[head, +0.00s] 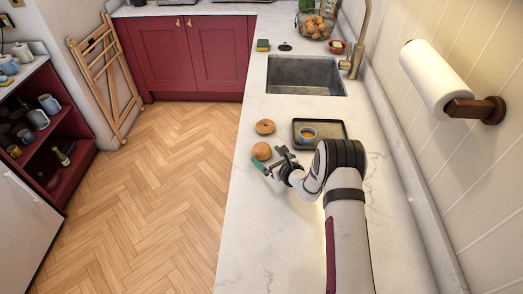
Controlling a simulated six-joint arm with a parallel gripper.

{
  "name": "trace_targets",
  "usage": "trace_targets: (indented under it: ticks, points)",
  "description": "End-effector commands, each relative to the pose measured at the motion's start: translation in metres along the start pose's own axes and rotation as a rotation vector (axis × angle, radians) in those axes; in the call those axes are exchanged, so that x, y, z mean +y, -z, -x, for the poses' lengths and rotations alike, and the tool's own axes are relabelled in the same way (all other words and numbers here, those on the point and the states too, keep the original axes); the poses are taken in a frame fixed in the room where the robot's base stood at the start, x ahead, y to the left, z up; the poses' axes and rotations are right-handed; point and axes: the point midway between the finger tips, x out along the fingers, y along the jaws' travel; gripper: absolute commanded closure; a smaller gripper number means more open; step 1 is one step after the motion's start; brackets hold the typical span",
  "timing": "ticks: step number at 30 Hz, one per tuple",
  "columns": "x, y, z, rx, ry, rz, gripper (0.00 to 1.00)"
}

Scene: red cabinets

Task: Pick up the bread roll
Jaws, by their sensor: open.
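A smooth, round, light-brown bread roll (261,151) sits on the white marble counter near its left edge. My gripper (272,160) has green fingertips and is open, right at the near side of the roll. The fingers look empty. From this one view I cannot tell how high they are above the counter or whether they touch the roll.
A browner ring-shaped bun (265,127) lies just beyond the roll. A sink (305,77) lies farther back. The counter's left edge drops to the wooden floor.

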Motion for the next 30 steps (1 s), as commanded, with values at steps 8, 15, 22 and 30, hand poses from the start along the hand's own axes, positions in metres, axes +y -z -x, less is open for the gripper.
trace_targets:
  ticks: [8,15,22,30]
  points:
    - [0.000,0.000,-0.029,0.000,0.000,-0.001,0.00]
    - [0.000,0.000,-0.028,0.000,0.000,-0.001,0.22]
    - [0.000,0.000,-0.028,0.000,0.000,0.000,0.63]
    - [0.000,-0.001,-0.028,0.000,0.000,0.000,0.71]
